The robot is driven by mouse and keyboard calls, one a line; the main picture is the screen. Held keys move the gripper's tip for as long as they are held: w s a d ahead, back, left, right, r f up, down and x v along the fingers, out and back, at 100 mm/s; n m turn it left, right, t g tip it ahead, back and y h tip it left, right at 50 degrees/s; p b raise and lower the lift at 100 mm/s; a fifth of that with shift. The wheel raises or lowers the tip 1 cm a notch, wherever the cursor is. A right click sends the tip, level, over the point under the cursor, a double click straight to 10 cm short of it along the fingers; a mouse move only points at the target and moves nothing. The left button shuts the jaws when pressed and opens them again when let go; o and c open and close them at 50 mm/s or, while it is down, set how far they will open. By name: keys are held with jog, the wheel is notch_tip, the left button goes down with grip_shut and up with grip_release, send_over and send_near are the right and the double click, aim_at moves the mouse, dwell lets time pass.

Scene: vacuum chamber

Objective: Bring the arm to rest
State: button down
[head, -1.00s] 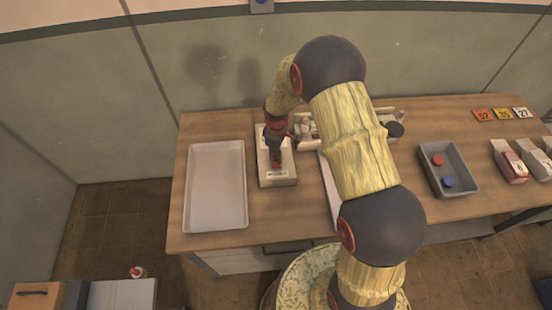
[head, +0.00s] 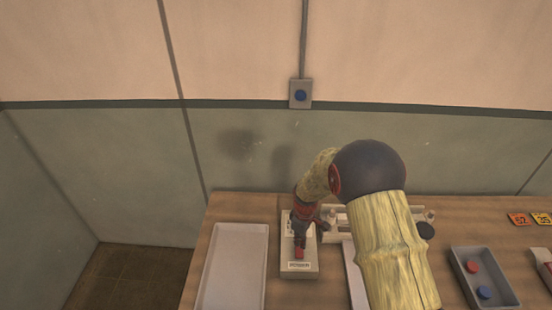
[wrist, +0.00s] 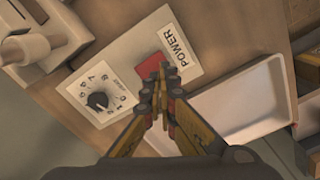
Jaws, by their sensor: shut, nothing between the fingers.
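My arm reaches over the table, bent at a dark elbow joint. My gripper (head: 300,246) points down over a pale power box (head: 299,270) in the head view. In the wrist view the gripper's fingertips (wrist: 166,82) are together with nothing between them. They lie over the edge of a red switch (wrist: 152,67) beside the POWER label. I cannot tell whether they touch it. The box face (wrist: 112,68) also carries a dark numbered dial (wrist: 98,101).
A white tray (head: 234,270) lies left of the box. A white rack (head: 345,238) stands behind and right of it. A grey tray (head: 463,261) with red and blue round pieces is farther right. A blue button (head: 300,95) is on the wall, which rises behind the table.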

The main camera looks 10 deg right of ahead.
jog(key=shift+s+m, duration=0.2)
jog(key=shift+m, duration=0.3)
jog(key=s+r+m+t+b, duration=0.2)
jog(key=s+r+m+b, duration=0.2)
jog(key=s+r+b, duration=0.5)
jog(key=s+r+m+t+b, duration=0.3)
jog(key=s+r+b, duration=0.6)
jog(key=s, duration=0.9)
jog(key=shift+r+m+t+b, duration=0.3)
jog(key=shift+r+m, duration=0.05)
jog(key=shift+m, duration=0.55)
